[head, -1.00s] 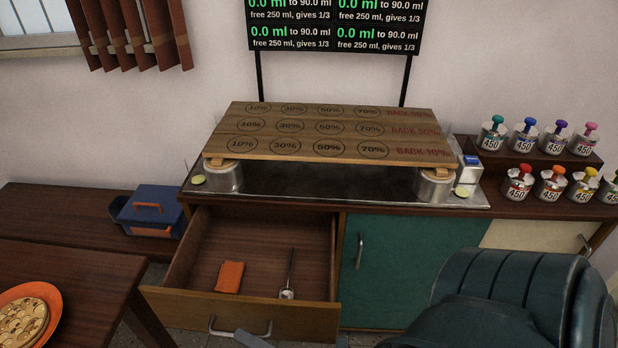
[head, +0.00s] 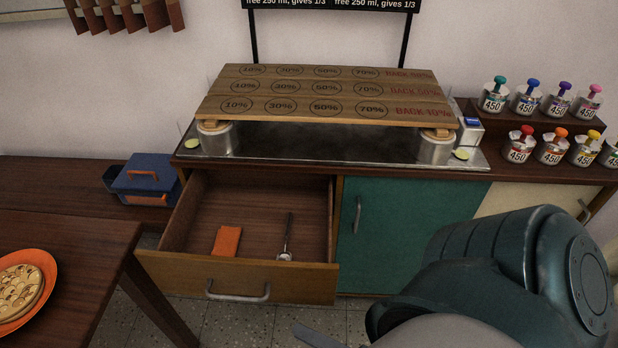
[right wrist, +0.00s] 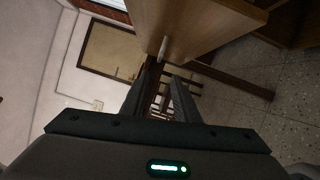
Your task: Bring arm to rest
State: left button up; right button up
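My right arm (head: 510,275) reaches in at the lower right of the head view, in front of the teal cabinet door. Only a grey finger of my right gripper (head: 318,335) shows at the bottom edge there, above the floor in front of the drawer. In the right wrist view the two fingers of my right gripper (right wrist: 158,88) stand apart with nothing held between them. My left arm and gripper are out of view.
The open drawer (head: 190,275) sticks out, holding an orange cloth (head: 227,241) and a metal spoon-like tool (head: 286,240). A wooden board (head: 300,97) rests on steel tumblers (head: 435,148). A table (head: 85,235) with a plate stands left. Speckled floor lies free between.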

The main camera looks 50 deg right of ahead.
dwell(0.5)
